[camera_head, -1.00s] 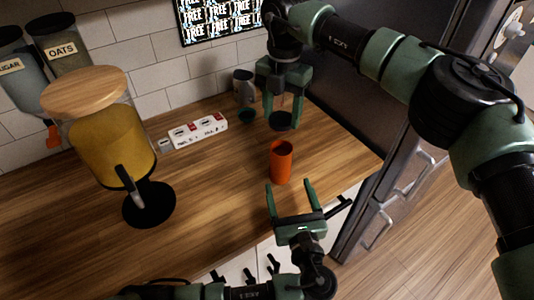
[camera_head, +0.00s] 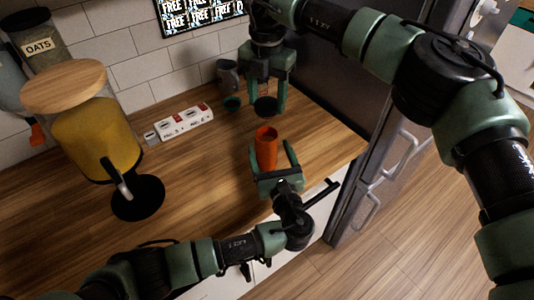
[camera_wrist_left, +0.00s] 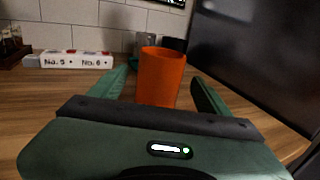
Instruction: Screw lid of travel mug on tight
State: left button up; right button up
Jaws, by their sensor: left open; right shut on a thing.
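The orange travel mug (camera_head: 266,150) stands upright and open-topped on the wooden counter. It also shows in the left wrist view (camera_wrist_left: 161,78), between the fingers. My left gripper (camera_head: 271,152) is open, with one finger on each side of the mug; I cannot tell whether either finger touches it. My right gripper (camera_head: 265,98) points down above and behind the mug. It is shut on a dark round lid (camera_head: 265,107), which is apart from the mug's rim.
A grey cup (camera_head: 228,75) and a small green round thing (camera_head: 233,103) stand near the wall. A white labelled strip (camera_head: 183,122) lies left of the mug. A large yellow-filled dispenser (camera_head: 97,140) stands at left. A dark fridge (camera_head: 330,75) bounds the right side.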

pick_arm(q)
jog(key=shift+x, duration=1.85)
grip_shut()
